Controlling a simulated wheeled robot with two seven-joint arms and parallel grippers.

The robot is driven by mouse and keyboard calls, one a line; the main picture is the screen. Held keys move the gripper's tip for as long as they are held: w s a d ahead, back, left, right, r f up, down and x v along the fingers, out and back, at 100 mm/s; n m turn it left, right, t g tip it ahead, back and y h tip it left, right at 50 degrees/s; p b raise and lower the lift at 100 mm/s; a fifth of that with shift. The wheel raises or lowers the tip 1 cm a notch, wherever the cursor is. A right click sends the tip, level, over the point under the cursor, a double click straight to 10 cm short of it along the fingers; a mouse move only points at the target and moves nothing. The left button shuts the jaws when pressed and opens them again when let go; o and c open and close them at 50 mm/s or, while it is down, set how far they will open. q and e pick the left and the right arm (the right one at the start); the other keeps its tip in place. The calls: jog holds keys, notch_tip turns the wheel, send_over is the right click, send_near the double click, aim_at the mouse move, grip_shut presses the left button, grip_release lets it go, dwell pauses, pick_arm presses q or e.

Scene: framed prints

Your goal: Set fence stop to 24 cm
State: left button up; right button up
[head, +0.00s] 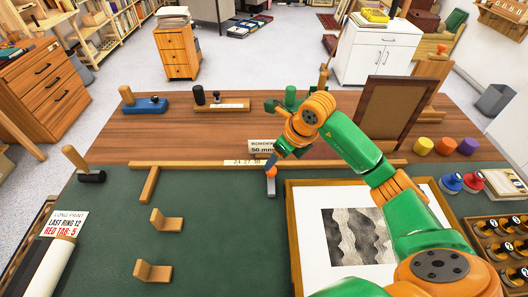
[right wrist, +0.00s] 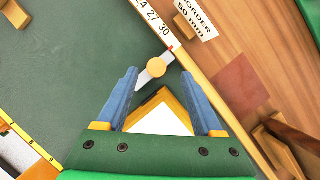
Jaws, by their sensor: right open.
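The fence stop (head: 271,188) is a small grey piece with an orange knob, against the front of the wooden fence (head: 330,163). In the right wrist view the stop (right wrist: 146,79) has a red pointer tip at the fence, just past the 30 mark, on the side away from 24. The scale (head: 243,162) reads 24, 27, 30 and also shows in the right wrist view (right wrist: 152,17). My right gripper (head: 272,162) is open; in its wrist view its blue fingertips (right wrist: 158,74) lie either side of the knob, apart from it. My left gripper is not in view.
A framed wavy print (head: 358,237) lies right of the stop, under my right arm. Wooden brackets (head: 168,220) sit on the green mat at left. A "BORDER 50 mm" card (head: 262,146) stands behind the fence. An upright frame (head: 393,112) stands behind my arm.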

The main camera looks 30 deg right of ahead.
aim_at(272, 169)
jog(key=f, duration=0.4)
jog(key=shift+w+a+f+p, duration=0.15)
jog(key=shift+a+f+p, duration=0.05)
jog(key=shift+a+p, duration=0.2)
jog(key=shift+w+f, duration=0.25)
jog(key=shift+w, duration=0.1)
jog(key=shift+s+r, duration=0.1)
jog(key=shift+s, duration=0.05)
grip_shut()
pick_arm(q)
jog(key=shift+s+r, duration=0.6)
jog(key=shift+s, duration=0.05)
